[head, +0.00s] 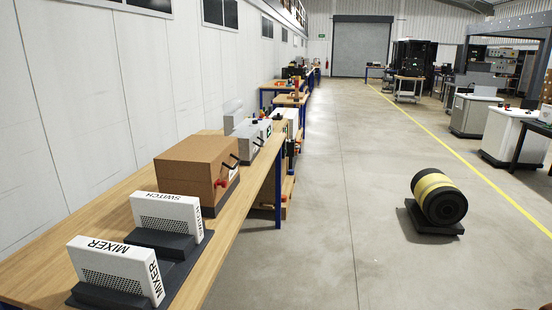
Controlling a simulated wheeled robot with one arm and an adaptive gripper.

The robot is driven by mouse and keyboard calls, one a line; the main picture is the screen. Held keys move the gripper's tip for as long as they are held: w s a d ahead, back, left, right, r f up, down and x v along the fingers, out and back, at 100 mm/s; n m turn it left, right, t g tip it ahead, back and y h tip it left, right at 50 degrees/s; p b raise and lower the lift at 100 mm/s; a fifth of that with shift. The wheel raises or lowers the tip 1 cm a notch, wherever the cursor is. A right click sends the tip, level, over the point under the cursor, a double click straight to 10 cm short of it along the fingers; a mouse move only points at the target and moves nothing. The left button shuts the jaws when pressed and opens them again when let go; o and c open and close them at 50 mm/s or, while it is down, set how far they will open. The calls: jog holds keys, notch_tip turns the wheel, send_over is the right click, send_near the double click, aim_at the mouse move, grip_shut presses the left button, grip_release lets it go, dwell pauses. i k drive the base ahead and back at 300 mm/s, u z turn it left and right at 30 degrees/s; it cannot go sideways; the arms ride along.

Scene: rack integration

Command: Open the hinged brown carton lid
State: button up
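The brown carton (193,178) stands on the long wooden bench along the left wall, in the head view. Its lid (203,149) lies flat and closed on top. A dark handle (231,161) and a small red part (221,183) show on its right side. My gripper is not in view, so I cannot see its fingers or where it is relative to the carton.
White boxes marked SWITCH (167,212) and MIXER (116,268) stand in dark holders on the near bench (85,226). Grey equipment (245,137) stands behind the carton. A black and yellow roll (438,197) rests on the floor at right. The middle floor is clear.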

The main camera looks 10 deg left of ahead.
aim_at(196, 158)
jog(key=u, duration=0.1)
jog(key=i, duration=0.85)
jog(key=u, duration=0.8)
jog(key=i, duration=0.45)
jog(key=u, duration=0.45)
